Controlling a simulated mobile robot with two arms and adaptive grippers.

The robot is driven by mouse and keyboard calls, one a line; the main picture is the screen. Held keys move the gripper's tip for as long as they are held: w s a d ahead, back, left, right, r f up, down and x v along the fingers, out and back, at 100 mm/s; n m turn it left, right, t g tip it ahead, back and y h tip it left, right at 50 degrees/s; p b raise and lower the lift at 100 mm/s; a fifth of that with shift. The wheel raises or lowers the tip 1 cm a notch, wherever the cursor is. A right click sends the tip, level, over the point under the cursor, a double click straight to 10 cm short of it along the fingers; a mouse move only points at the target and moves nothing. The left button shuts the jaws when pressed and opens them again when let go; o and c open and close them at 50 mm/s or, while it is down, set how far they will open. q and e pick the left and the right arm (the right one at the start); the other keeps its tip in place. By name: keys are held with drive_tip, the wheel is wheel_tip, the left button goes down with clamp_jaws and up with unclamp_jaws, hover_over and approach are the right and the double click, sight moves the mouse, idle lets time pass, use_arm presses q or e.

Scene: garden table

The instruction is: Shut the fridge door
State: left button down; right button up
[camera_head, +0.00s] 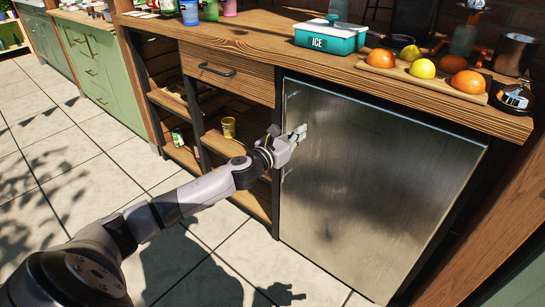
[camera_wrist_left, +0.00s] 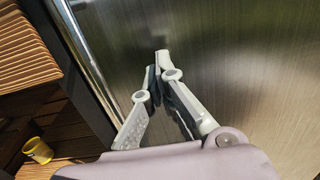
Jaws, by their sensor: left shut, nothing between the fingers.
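The fridge door (camera_head: 370,190) is a brushed steel panel under the wooden counter. It looks flush, or nearly flush, with its dark frame. My left gripper (camera_head: 302,130) is at the door's upper left part, with its fingers shut and empty. In the left wrist view the shut fingertips (camera_wrist_left: 158,62) are in front of the steel door (camera_wrist_left: 240,60), close to its left edge. I cannot tell whether they touch it. My right gripper is not in view.
Open shelves (camera_head: 215,140) with a yellow cup (camera_head: 228,127) stand left of the fridge. A teal ice box (camera_head: 330,36) and a board of fruit (camera_head: 425,77) are on the counter (camera_head: 260,40). The tiled floor (camera_head: 80,160) in front is clear.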

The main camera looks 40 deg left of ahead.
use_arm(q)
drive_tip(key=s+a, duration=0.1)
drive_tip(key=s, duration=1)
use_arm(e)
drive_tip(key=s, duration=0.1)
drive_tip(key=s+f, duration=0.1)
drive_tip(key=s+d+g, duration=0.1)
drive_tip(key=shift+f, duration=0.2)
use_arm(q)
drive_tip(key=shift+s+f, duration=0.15)
drive_tip(key=shift+f, duration=0.05)
